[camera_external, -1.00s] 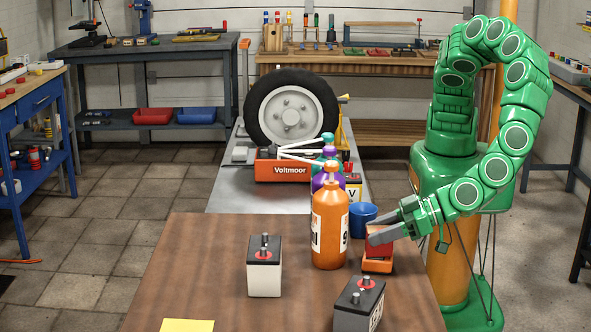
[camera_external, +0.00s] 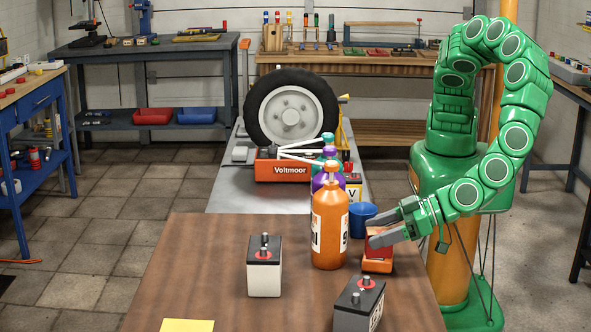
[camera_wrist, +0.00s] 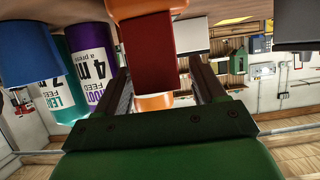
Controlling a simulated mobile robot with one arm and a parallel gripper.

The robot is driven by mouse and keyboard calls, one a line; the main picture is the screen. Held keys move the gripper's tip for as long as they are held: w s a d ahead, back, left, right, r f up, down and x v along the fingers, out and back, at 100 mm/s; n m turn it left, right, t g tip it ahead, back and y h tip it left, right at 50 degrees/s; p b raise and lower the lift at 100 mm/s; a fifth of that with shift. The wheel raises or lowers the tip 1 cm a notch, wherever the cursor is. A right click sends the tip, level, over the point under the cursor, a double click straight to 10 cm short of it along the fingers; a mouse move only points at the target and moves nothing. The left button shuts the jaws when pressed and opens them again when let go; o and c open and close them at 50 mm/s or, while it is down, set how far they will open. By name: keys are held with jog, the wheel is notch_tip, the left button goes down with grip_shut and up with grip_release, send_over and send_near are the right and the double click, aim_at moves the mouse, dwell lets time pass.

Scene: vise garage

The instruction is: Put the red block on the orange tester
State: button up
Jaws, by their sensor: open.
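The red block (camera_external: 379,244) rests on top of the orange tester (camera_external: 377,265) near the right edge of the brown table. My gripper (camera_external: 373,234) is open, with its fingers on either side of the block; the near finger hides part of it. In the wrist view, the red block (camera_wrist: 149,50) stands between the spread fingers, with gaps on both sides. An orange part at the top of that upside-down view looks like the tester (camera_wrist: 140,8).
An orange bottle (camera_external: 330,230) stands close left of the tester. A blue cup (camera_external: 361,217) is behind it. A white battery (camera_external: 264,268) and a grey battery (camera_external: 358,305) stand on the table (camera_external: 200,265). The table's left part is mostly clear.

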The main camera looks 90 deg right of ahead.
aim_at(383, 231)
jog(key=shift+v, duration=2)
